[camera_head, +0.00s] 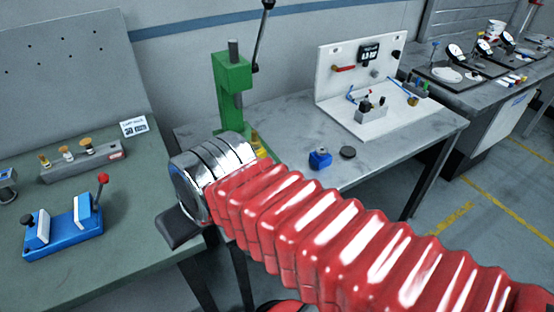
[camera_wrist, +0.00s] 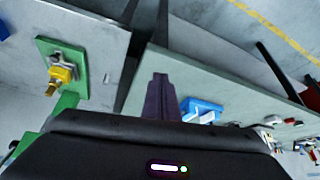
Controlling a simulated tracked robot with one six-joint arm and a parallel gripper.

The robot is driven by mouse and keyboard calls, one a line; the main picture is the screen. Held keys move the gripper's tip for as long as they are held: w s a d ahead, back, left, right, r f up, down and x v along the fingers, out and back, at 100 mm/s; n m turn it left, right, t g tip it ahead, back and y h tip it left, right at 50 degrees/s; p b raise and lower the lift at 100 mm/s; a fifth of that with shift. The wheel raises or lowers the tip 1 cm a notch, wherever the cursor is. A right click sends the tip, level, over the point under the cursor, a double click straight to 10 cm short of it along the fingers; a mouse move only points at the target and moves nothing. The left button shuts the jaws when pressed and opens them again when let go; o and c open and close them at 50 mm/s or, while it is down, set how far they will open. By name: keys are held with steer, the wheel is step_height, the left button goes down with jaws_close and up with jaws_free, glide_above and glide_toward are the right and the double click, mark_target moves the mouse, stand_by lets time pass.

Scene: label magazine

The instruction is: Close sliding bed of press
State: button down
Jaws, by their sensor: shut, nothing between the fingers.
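The green press (camera_head: 232,80) stands on the grey bench in the head view, with a dark lever rising at its top right. My red-sleeved arm covers its lower part there; a bit of yellow (camera_head: 258,142) shows beside its foot. In the wrist view a green plate (camera_wrist: 45,48) carries grey metal parts and a yellow block (camera_wrist: 62,74); it appears to be the press's base and bed area. I cannot tell how far the bed is out. My gripper (camera_wrist: 160,78) is shut and empty, right of the plate and apart from it.
A blue vise (camera_head: 62,232) with a red-knobbed lever and a rack (camera_head: 82,162) stand on the left green bench. A blue block (camera_head: 320,159), a black disc (camera_head: 348,152) and a white panel fixture (camera_head: 350,90) are on the grey bench. A gap separates the benches.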

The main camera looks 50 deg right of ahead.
steer(key=w+d+f+m+t+y, duration=0.1)
steer(key=w+d+f+m, duration=0.3)
steer(key=d, duration=0.3)
steer(key=w+d+f+m+t, duration=0.1)
steer(key=w+d+m, duration=0.4)
steer(key=d+m, duration=0.25)
steer(key=s+d+f+m+h, duration=0.2)
steer(key=d+m, duration=0.3)
steer(key=d, duration=0.4)
steer(key=s+d+f+m+t+h, duration=0.1)
steer(key=s+d+f+m, duration=0.2)
steer(key=d, duration=0.7)
steer(key=shift+s+m+h, duration=0.25)
steer(key=shift+m+h, duration=0.15)
steer(key=shift+m, duration=0.45)
steer(key=shift+w+d, duration=0.15)
